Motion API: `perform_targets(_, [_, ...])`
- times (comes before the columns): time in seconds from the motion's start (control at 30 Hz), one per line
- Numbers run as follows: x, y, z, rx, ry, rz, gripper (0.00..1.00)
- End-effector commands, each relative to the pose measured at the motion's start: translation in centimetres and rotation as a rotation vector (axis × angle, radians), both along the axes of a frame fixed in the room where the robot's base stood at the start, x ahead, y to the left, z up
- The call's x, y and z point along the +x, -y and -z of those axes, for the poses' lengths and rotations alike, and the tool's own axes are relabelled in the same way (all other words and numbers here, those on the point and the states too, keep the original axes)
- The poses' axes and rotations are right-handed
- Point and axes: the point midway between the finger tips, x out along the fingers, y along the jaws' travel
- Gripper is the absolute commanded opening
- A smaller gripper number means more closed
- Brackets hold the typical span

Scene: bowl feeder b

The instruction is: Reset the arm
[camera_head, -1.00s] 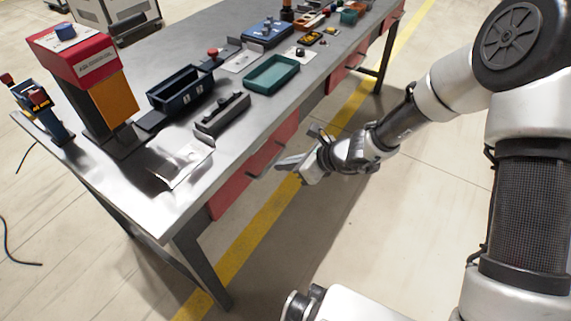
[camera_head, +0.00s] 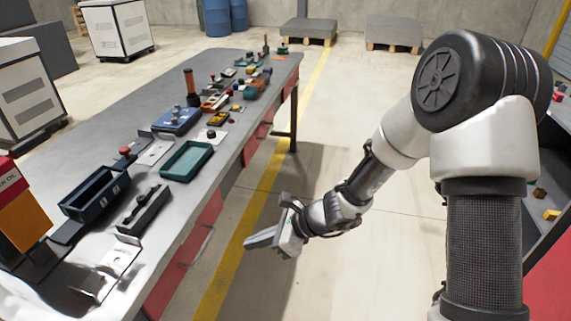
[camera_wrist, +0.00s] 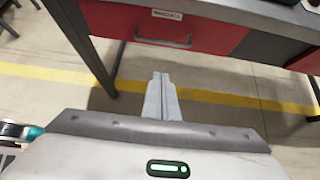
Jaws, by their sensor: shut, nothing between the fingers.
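My gripper (camera_head: 262,239) hangs over the floor to the right of the workbench in the head view, apart from the bench and everything on it. In the wrist view my gripper (camera_wrist: 162,82) shows its two fingers pressed together, with nothing between them. Behind the fingertips there are the floor and the bench's red drawers (camera_wrist: 170,28). My arm reaches down from the right, bent at the elbow.
The metal workbench (camera_head: 190,228) runs from front left to back. A dark blue bin (camera_head: 92,193), a green tray (camera_head: 187,161) and a grey fixture (camera_head: 143,210) stand near its edge. Another bench (camera_head: 548,205) is at the right. A yellow line (camera_head: 222,285) crosses open floor.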

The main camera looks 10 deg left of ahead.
Motion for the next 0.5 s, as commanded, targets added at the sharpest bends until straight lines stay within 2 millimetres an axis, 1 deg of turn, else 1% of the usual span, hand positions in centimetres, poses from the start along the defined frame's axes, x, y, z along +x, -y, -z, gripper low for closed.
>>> perform_targets(0.07, [0.0,0.1,-0.2,-0.002,0.007,-0.005,0.00])
perform_targets(0.17, [0.0,0.7,-1.6,-0.017,0.066,-0.054,0.00])
perform_targets(0.27, [-0.4,2.1,-4.7,-0.060,0.197,-0.170,0.00])
perform_targets(0.3, [-0.7,3.0,-6.2,-0.088,0.266,-0.232,0.00])
perform_targets(0.37, [-1.5,4.6,-8.5,-0.138,0.375,-0.337,0.00])
perform_targets(0.4, [-2.1,5.8,-10.0,-0.177,0.445,-0.407,0.00])
perform_targets(0.47, [-3.0,7.7,-12.0,-0.240,0.545,-0.511,0.00])
perform_targets(0.5, [-3.8,9.0,-13.2,-0.285,0.606,-0.579,0.00])
